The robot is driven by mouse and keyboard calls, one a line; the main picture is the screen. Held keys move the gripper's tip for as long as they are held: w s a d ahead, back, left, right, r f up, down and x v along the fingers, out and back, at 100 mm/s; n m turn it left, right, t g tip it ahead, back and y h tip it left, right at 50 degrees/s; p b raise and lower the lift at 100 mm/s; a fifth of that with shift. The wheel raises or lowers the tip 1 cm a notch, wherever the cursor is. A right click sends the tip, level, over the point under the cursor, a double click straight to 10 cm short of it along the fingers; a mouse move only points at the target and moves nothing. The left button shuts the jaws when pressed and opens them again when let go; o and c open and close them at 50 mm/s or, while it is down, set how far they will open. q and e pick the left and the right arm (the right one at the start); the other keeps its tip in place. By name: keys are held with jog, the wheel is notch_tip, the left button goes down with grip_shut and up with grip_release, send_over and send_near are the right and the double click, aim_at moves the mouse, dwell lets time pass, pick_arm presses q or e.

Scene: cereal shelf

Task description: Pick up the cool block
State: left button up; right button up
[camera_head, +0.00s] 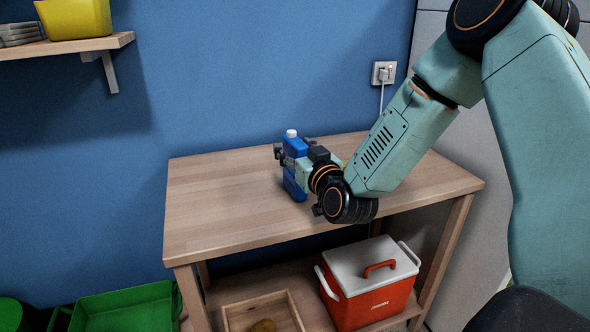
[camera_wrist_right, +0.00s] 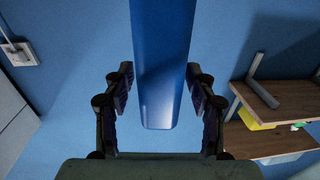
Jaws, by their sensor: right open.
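The cool block, a blue upright block with a white cap (camera_head: 294,147), stands on the wooden table (camera_head: 225,215). In the right wrist view the blue block (camera_wrist_right: 165,70) fills the upper middle, between the two fingers. My right gripper (camera_head: 292,163) is at the block, with a finger on either side of it. The right wrist view shows the open fingers (camera_wrist_right: 160,110) with a small gap on each side of the block. The gripper hides part of the block in the head view. My left gripper is not in view.
A red cooler with a white lid (camera_head: 366,303) and a wooden tray (camera_head: 240,318) sit on the lower shelf. A green crate (camera_head: 130,306) is at lower left. A wall shelf (camera_head: 60,47) holds a yellow bin (camera_head: 75,18). The tabletop is otherwise clear.

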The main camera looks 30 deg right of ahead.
grip_shut()
dwell(0.4)
jog(key=shift+w, duration=0.1)
